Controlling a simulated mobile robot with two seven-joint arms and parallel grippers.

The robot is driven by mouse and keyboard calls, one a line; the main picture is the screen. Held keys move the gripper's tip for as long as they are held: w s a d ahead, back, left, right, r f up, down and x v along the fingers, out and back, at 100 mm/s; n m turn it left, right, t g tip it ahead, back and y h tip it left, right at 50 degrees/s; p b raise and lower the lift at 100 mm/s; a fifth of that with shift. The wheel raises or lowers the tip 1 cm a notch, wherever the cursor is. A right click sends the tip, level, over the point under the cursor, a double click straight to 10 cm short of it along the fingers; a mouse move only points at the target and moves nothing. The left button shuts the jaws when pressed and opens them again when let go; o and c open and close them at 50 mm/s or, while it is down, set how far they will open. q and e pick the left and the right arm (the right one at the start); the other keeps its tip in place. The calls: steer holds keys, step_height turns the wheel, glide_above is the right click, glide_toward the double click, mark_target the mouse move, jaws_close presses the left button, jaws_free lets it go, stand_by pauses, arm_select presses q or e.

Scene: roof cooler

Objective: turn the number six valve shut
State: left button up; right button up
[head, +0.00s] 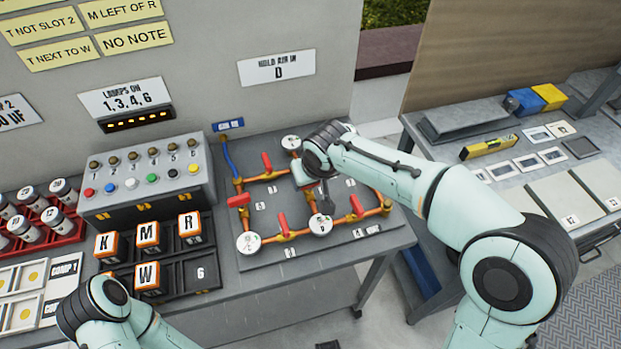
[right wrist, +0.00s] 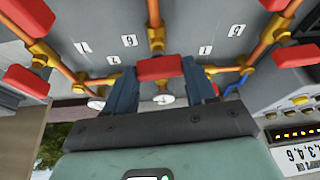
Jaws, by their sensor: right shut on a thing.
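The pipe board (head: 330,245) carries copper pipes, brass fittings, round white gauges and several red valve handles. In the right wrist view a red valve handle (right wrist: 160,67) sits between the two fingers of my right gripper (right wrist: 160,80), which is shut on it. Small number labels, one of them (right wrist: 129,40) left of this handle, are too unclear to match to it surely. In the head view my right gripper (head: 322,192) is over the board's middle, and my wrist hides part of the pipes. My left arm shows at the bottom left; its gripper is out of view.
Other red handles (head: 267,162) stand close around my right gripper. A grey box with lamps and buttons (head: 150,178) stands left of the board, with a dark tray of lettered blocks (head: 200,270) in front. Another bench with a yellow level (head: 488,147) is at right.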

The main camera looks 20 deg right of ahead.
stand_by(0.3)
steer(key=o, duration=1)
steer(key=shift+o, duration=0.2)
steer(key=p+v, duration=0.1)
steer(key=v, duration=1.2)
steer(key=shift+r, duration=0.25)
steer(key=shift+a, duration=0.1)
